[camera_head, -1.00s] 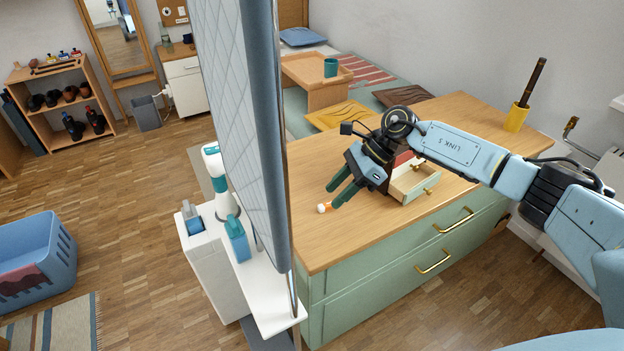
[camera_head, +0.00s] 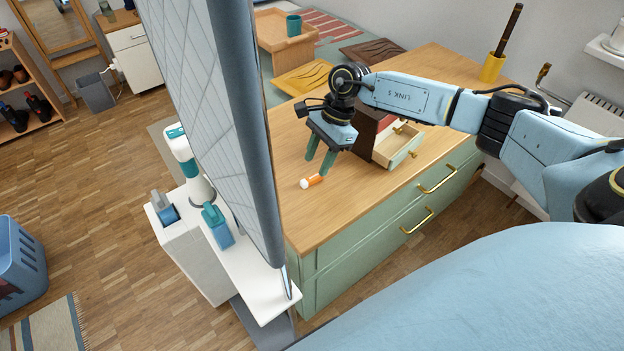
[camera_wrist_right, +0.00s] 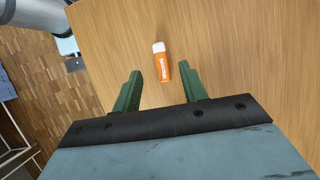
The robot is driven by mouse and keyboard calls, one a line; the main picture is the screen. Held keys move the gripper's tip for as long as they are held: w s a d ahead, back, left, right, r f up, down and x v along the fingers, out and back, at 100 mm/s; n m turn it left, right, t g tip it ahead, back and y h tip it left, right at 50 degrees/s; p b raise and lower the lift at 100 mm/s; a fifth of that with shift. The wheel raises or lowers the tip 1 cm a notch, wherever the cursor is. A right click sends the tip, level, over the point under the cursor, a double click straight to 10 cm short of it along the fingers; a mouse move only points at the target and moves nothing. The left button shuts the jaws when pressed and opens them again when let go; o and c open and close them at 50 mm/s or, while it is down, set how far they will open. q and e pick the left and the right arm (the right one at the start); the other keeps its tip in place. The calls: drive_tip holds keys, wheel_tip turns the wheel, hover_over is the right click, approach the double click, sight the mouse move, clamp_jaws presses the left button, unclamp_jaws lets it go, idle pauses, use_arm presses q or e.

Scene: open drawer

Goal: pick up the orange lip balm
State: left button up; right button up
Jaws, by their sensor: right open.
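The orange lip balm (camera_head: 313,181), with a white cap, lies on its side on the wooden top of the green dresser in the head view. It also shows in the right wrist view (camera_wrist_right: 161,66), just beyond and between the fingertips. My right gripper (camera_head: 319,166) is open and empty, with its green fingers pointing down beside the lip balm. I cannot tell the exact height of the fingertips above the top. My left gripper is not in view.
A small box with an open drawer (camera_head: 398,146) stands just right of my right gripper. A tall grey panel (camera_head: 215,110) rises along the dresser's left side. A yellow cup (camera_head: 492,68) stands at the back right. The wood in front of the lip balm is clear.

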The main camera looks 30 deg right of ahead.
sight(311, 178)
drive_tip(key=x, duration=0.4)
drive_tip(key=shift+w+f, duration=0.1)
drive_tip(key=shift+f, duration=0.3)
drive_tip(key=c, duration=0.3)
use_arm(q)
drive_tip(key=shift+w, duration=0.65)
use_arm(e)
clamp_jaws()
